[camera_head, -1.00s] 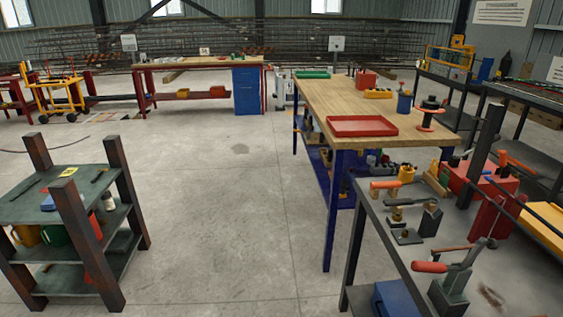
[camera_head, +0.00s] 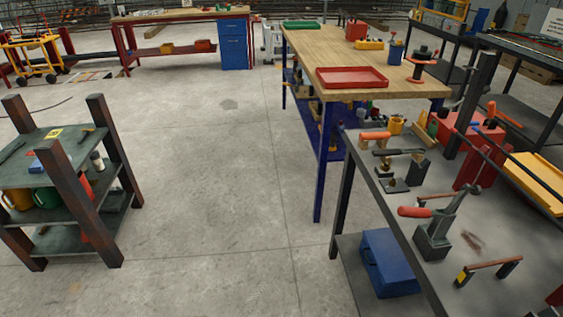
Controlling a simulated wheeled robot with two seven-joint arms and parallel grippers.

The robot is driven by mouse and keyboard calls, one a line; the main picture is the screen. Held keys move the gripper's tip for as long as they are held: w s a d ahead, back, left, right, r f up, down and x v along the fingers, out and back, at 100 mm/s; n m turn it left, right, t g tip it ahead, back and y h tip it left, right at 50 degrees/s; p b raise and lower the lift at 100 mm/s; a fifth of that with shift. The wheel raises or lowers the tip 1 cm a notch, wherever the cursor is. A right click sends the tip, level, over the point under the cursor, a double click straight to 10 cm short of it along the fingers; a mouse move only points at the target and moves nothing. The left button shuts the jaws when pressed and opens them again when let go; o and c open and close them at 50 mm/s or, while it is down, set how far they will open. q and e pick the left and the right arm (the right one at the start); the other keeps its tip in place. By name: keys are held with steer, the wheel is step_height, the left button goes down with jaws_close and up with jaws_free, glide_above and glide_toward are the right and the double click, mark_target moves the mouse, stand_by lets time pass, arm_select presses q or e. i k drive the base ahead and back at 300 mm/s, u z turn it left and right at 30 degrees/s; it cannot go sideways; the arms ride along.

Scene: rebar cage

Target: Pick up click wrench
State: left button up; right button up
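I cannot tell for sure which object is the click wrench. On the grey metal bench (camera_head: 381,228) at the right lie several hand tools. Among them are a long dark bar-like tool (camera_head: 400,152), an orange-handled tool (camera_head: 375,136) and a lever tool with a red-orange grip (camera_head: 414,212) standing upright on a dark block. Nearer the front edge is a low piece with an orange-brown bar (camera_head: 494,264). A dark thin tool (camera_head: 12,151) lies on the left shelf unit. Neither of my grippers is in view.
A dark shelf unit (camera_head: 92,214) stands at the left. A wooden-topped workbench (camera_head: 330,45) with a red tray (camera_head: 352,78) stands beyond the grey bench. A blue box (camera_head: 390,265) sits on the grey bench's lower shelf. The concrete floor (camera_head: 215,190) between is clear.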

mark_target(385, 152)
steer(key=k, duration=1)
steer(key=u, duration=0.8)
steer(key=i, duration=0.75)
steer(key=z, duration=2.15)
